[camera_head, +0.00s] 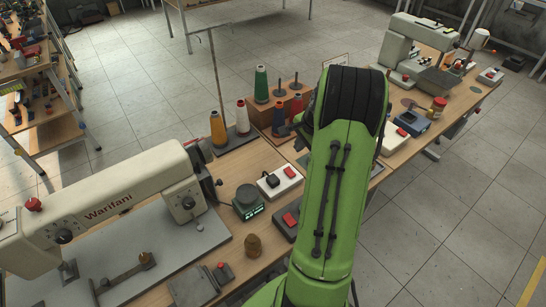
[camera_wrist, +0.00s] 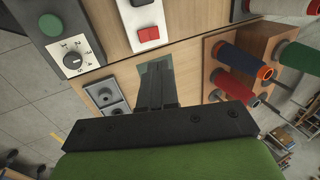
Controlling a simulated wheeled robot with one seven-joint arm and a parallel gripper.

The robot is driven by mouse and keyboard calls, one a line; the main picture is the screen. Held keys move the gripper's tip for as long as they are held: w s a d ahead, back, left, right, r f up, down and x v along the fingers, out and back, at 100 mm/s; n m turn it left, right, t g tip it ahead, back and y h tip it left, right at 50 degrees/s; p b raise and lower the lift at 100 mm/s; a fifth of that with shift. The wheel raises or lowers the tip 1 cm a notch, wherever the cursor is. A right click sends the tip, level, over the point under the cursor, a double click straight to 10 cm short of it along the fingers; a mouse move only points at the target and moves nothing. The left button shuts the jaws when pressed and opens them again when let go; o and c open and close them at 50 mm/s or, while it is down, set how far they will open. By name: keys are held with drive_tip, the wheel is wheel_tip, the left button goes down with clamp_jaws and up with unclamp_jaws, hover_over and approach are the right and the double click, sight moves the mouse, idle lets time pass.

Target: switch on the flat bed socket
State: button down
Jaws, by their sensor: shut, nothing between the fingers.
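A white socket box (camera_head: 281,183) with a black plug and a red switch (camera_head: 290,171) sits on the near table beside the flat bed sewing machine (camera_head: 105,205). What looks like the same white socket (camera_wrist: 144,18) is at the top of the wrist view, with its red rocker (camera_wrist: 148,34) facing the camera. I cannot tell which way the rocker is tipped. My gripper (camera_wrist: 157,78) is shut and empty, its dark fingers below the red rocker in that picture and apart from it.
A control box (camera_wrist: 70,43) with a green button and dial lies left of the socket in the wrist view. A wooden rack (camera_wrist: 212,72) holding thread cones stands close on the right. A second white socket (camera_head: 396,139) and another machine (camera_head: 412,50) are on the far table.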

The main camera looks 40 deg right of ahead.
sight(287, 167)
drive_tip(key=b+x, duration=0.2)
drive_tip(key=x, duration=1.1)
drive_tip(key=shift+f, duration=0.4)
